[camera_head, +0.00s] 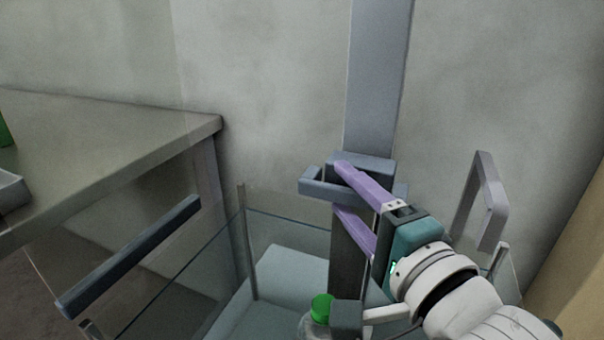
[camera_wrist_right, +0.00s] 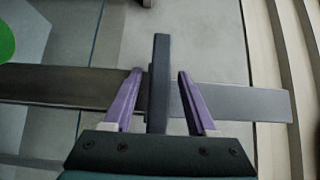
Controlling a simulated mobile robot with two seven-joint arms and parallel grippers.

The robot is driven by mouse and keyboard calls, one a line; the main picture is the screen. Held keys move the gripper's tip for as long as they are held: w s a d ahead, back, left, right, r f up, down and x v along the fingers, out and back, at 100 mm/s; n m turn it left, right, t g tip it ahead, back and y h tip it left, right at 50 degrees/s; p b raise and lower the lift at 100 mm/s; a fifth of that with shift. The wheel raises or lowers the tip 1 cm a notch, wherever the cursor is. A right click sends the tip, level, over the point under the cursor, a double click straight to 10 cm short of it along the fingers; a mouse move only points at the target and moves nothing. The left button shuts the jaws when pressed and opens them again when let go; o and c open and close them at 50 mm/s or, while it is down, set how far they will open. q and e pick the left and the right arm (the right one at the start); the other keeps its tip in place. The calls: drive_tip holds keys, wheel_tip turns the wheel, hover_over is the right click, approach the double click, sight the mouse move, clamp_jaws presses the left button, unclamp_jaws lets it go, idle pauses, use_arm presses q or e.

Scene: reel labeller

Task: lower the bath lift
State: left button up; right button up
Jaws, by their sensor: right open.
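The bath lift has a tall grey column (camera_head: 378,80) against the wall, with a blue-grey carriage and bar (camera_head: 318,188) on it. A dark upright post (camera_head: 350,250) runs down from there into the glass-walled bath (camera_head: 190,262). My right gripper (camera_head: 340,186) has purple fingers, one above and one below the bar in the head view. In the right wrist view the fingers (camera_wrist_right: 159,75) stand open on either side of a dark bar (camera_wrist_right: 159,60), with narrow gaps. Part of the carriage is hidden behind the fingers. My left gripper is not in view.
A clear container with a green cap (camera_head: 322,308) is low beside the post. A grey table (camera_head: 110,125) stands at the left. A dark rail (camera_head: 130,255) tops the bath's left side, and a grey handle (camera_head: 490,200) stands at the right.

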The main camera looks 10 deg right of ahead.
clamp_jaws()
idle(0.5)
idle(1.0)
